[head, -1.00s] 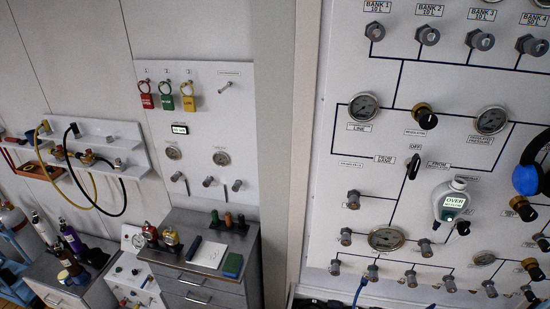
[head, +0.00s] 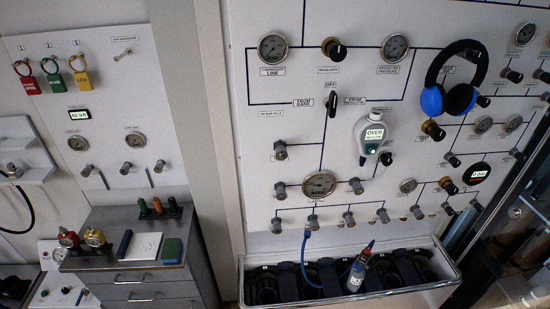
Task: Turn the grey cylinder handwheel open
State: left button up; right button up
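A small grey cylinder (head: 356,274) stands slightly tilted in the trough at the foot of the fill panel, in the head view. Its top narrows to a blue neck with a small reddish tip; the handwheel is too small to make out clearly. A blue hose (head: 305,246) hangs from a fitting at the panel's lower left into the trough. Whether it joins the cylinder cannot be told. Neither of my grippers is in view.
The trough (head: 430,281) holds several dark round sockets. The white fill panel (head: 262,150) carries gauges, knobs, a handheld meter (head: 371,135) and blue-black earmuffs (head: 459,98). A grey drawer cabinet (head: 140,282) stands at left, and a glass-sided case at right.

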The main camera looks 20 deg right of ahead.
aim_at(370, 269)
jog(key=z, duration=1.6)
